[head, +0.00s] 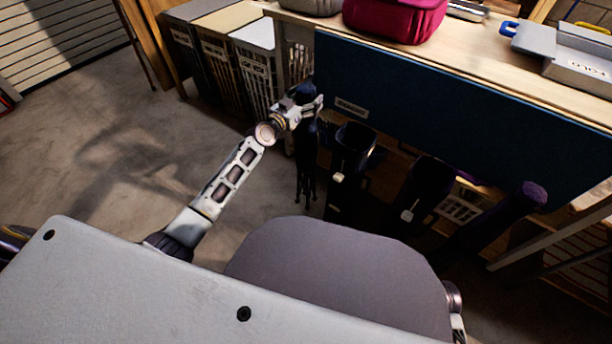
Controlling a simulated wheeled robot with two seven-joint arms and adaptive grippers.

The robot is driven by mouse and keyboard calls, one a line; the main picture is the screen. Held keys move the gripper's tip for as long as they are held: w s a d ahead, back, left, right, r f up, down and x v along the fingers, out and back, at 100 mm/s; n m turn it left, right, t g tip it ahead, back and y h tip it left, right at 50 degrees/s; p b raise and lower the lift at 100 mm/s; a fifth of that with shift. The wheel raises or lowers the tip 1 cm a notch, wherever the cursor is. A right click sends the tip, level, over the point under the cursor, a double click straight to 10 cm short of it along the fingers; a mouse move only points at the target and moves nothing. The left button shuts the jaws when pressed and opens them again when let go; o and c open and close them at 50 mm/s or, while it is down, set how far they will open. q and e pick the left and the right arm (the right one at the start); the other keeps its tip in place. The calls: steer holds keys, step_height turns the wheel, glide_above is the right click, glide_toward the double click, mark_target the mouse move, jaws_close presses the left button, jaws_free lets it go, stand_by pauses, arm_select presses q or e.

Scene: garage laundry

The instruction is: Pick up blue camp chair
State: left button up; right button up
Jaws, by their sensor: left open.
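A folded, dark blue camp chair (306,158) stands upright in front of the table's left end, its thin black legs reaching down to the floor. My left gripper (316,104) is at the chair's upper part. Its fingers are open and overlap the chair in the head view; whether they touch it or lie around it I cannot tell. The gripper covers part of the chair near its top. My right gripper is not in view.
A wooden table with a dark blue front panel (440,110) stands behind. Dark upright bags (352,150) stand close on the right, with a purple-topped roll (530,194) farther right. Slatted crates (255,75) stand at the back left. The concrete floor (90,150) is clear at left.

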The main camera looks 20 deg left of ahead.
arm_select(q)
jaws_close()
steer(key=shift+r, duration=0.25)
stand_by(0.4)
steer(key=shift+r, duration=0.1)
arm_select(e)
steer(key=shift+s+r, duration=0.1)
